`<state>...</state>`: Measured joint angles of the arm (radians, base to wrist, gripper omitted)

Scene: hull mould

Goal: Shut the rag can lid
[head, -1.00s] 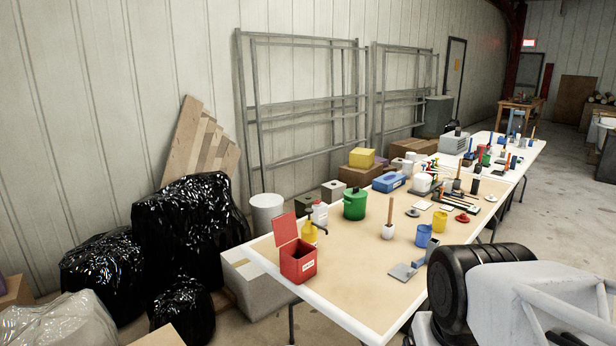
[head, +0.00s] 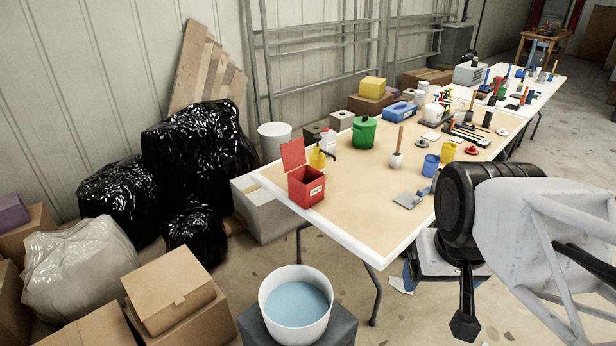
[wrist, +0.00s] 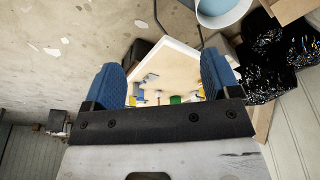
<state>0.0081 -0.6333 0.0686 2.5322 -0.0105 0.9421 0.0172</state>
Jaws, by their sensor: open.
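The rag can is a red square box (head: 306,188) with a white label, at the near left corner of the long table. Its red lid (head: 293,154) stands up, open, at the back edge of the can. In the wrist view my gripper (wrist: 163,85) shows two blue fingers set wide apart with nothing between them. The table lies beyond the fingers in that view, some distance off. In the head view my arm is at the right, apart from the can, and the fingertips cannot be made out.
A yellow pump bottle (head: 318,158) stands right behind the can. A green pot (head: 364,132), a white cup with a wooden handle (head: 397,160) and a grey scraper (head: 410,199) are farther along the table (head: 345,235). A bucket of blue liquid (head: 296,300) stands in front. The table's front corner is bare.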

